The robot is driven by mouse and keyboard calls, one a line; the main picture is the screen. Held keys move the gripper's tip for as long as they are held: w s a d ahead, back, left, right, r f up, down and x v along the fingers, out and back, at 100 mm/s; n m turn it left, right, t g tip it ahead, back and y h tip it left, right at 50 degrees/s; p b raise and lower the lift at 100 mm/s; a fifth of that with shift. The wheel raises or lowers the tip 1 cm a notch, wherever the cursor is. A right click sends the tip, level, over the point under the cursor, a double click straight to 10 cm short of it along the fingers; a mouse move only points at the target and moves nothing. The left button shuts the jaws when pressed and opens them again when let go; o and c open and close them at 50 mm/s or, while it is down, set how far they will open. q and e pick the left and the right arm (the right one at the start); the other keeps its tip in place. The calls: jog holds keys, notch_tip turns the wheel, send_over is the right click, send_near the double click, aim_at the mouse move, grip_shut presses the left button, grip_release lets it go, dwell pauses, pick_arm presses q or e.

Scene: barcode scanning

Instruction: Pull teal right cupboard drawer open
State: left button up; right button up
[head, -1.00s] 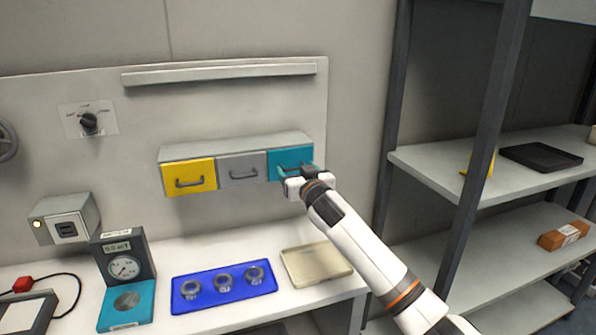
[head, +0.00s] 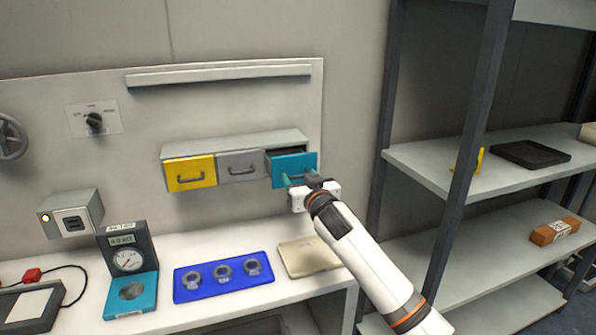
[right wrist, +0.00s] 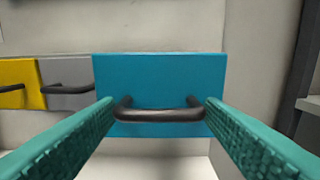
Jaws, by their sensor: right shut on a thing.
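The teal drawer (head: 291,167) is the right one of three in the wall cupboard (head: 235,143). It stands partly out, and a dark gap shows above its front. My right gripper (head: 307,183) is at the drawer's handle. In the right wrist view the dark handle (right wrist: 160,115) lies between the two teal fingers (right wrist: 160,122) of the right gripper, which are shut on its ends. The yellow drawer (head: 190,172) and the grey drawer (head: 240,166) are closed to its left. My left gripper is not in view.
Below on the bench are a blue tray (head: 199,291) with ring-like parts, a beige tray (head: 309,262) and a gauge on a teal base (head: 131,295). A shelf rack (head: 438,172) stands to the right. The space directly before the cupboard is clear apart from my arm.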

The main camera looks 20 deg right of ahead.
jog(key=shift+s+d+r, duration=0.15)
jog(key=shift+s, duration=0.45)
jog(key=shift+w, duration=0.25)
jog(key=shift+w+f, duration=0.2)
jog(key=o, duration=1)
jog(key=shift+o, duration=0.7)
jog(key=shift+s, duration=0.15)
pick_arm(q)
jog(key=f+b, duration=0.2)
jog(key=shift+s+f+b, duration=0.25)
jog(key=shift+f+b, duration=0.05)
jog(key=shift+b, duration=0.1)
pick_arm(e)
jog(key=s, duration=1.2)
jog(key=shift+d, duration=0.3)
